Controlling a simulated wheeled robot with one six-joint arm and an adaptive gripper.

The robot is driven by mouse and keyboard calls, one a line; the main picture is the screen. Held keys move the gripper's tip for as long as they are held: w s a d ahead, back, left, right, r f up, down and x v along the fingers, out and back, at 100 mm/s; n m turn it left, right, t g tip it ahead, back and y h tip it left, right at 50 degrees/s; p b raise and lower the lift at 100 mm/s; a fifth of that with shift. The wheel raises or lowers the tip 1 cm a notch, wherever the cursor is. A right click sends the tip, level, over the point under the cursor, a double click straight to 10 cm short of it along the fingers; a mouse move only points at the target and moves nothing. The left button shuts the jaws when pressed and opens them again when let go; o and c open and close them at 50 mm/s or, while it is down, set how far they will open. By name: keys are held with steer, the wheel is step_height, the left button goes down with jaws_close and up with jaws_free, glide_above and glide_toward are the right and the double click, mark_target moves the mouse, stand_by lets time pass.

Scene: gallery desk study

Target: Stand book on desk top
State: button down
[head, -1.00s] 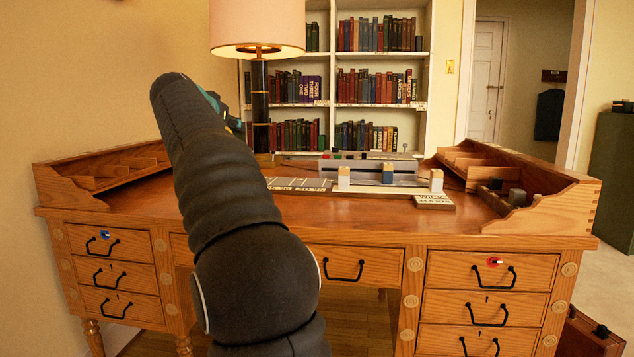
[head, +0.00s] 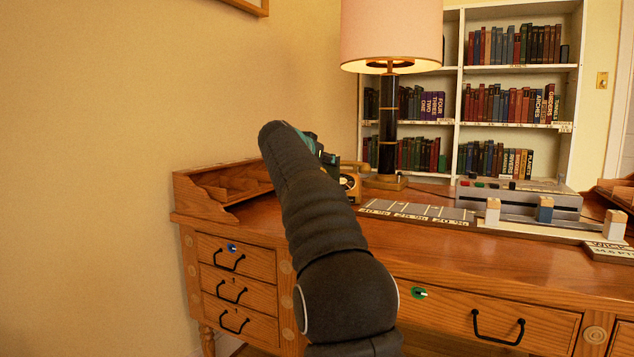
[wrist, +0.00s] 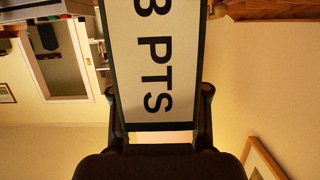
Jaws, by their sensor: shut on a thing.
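In the wrist view my gripper (wrist: 158,98) is shut on a flat, dark-edged thing with a cream face, which I take to be the book (wrist: 152,45). Its face reads "8 PTS", with any further lettering cut off at the frame's top. The wooden desk (head: 440,252) fills the lower right of the head view, with a mostly bare brown top. The wrist view is upside down, and no desk top shows close to the book.
A row of grey marked panels (head: 418,211), a grey console (head: 520,200) and several small blocks lie to the right. A wooden organiser (head: 222,196) is at the left end.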

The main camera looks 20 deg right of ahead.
steer(key=w+a+f+b, duration=0.1)
steer(key=w+f, duration=0.2)
steer(key=f, duration=0.3)
steer(key=shift+w, duration=0.2)
steer(key=shift+f, duration=0.1)
steer(key=shift+f, duration=0.1)
steer(key=c, duration=0.6)
jaws_free()
steer(key=shift+o, duration=0.2)
